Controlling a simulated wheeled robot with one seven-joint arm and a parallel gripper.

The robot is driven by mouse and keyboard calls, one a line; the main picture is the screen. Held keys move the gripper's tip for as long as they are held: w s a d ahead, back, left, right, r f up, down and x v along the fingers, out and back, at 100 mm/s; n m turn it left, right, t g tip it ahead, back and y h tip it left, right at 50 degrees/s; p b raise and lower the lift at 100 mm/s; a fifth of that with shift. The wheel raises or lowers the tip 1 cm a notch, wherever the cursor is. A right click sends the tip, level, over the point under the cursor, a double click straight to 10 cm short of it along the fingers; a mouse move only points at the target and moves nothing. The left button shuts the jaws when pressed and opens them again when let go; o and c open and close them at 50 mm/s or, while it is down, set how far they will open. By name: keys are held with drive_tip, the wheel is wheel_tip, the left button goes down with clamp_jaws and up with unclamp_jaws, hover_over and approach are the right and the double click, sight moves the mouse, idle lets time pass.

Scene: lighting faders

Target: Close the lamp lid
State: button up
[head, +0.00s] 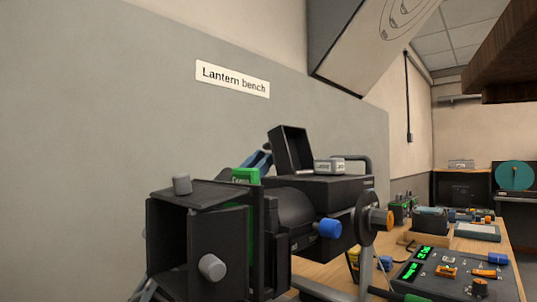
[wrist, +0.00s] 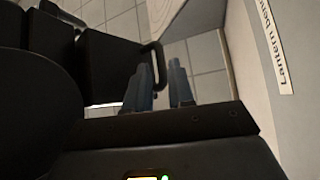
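The black stage lantern (head: 335,190) stands on the bench in the head view. Its lamp lid (head: 291,150) is a dark square flap standing open, tilted up from the top of the housing. My gripper (head: 260,160) shows as blue-grey parts behind the lantern, left of the lid and partly hidden. I cannot tell whether the gripper touches the lid.
A small pale box (head: 328,166) sits on the housing right of the lid. Barn doors (head: 195,245) project at the front left. A green card (head: 246,175) stands up near the gripper. The fader console (head: 450,275) is at the lower right. A grey wall is behind.

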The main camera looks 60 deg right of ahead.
drive_tip(key=shift+x, duration=1.35)
drive_tip(key=shift+c, duration=0.3)
drive_tip(key=shift+a, duration=0.1)
clamp_jaws()
